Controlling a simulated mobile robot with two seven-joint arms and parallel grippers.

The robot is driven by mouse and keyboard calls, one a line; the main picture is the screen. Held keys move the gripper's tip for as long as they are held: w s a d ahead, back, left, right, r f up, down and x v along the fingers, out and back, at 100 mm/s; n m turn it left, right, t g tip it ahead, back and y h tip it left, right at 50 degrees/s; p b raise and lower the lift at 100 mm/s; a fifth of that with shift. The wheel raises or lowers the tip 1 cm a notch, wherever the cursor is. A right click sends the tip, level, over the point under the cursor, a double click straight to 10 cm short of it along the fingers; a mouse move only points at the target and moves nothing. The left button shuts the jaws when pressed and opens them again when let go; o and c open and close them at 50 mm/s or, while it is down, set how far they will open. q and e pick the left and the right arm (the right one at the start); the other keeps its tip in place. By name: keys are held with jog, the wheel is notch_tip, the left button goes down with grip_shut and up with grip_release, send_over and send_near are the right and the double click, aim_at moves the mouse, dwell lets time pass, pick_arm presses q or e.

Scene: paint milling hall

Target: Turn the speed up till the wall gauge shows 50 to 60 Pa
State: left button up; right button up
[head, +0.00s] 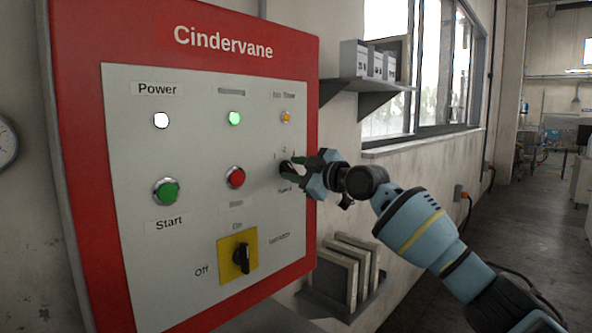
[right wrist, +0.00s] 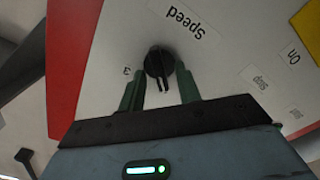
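The black speed knob (head: 286,168) is on the right of the red-edged control panel (head: 130,120), partly hidden by my right gripper (head: 308,173). In the right wrist view the knob (right wrist: 158,64) sits between the fingertips of my right gripper (right wrist: 160,88), below an upside-down "Speed" label (right wrist: 183,18). The fingers are apart, one on each side of the knob, with a narrow gap visible. A round wall gauge (head: 5,142) is cut off by the left edge of the head view; its reading cannot be seen. My left gripper is not in view.
The panel has a green start button (head: 166,191), a red button (head: 236,177) and a black rotary switch on yellow (head: 241,257), its handle upright towards "On". White, green and orange lamps look lit. A shelf with boxes (head: 368,60) is on the right wall.

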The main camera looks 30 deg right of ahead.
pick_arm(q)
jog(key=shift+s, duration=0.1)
pick_arm(e)
grip_shut()
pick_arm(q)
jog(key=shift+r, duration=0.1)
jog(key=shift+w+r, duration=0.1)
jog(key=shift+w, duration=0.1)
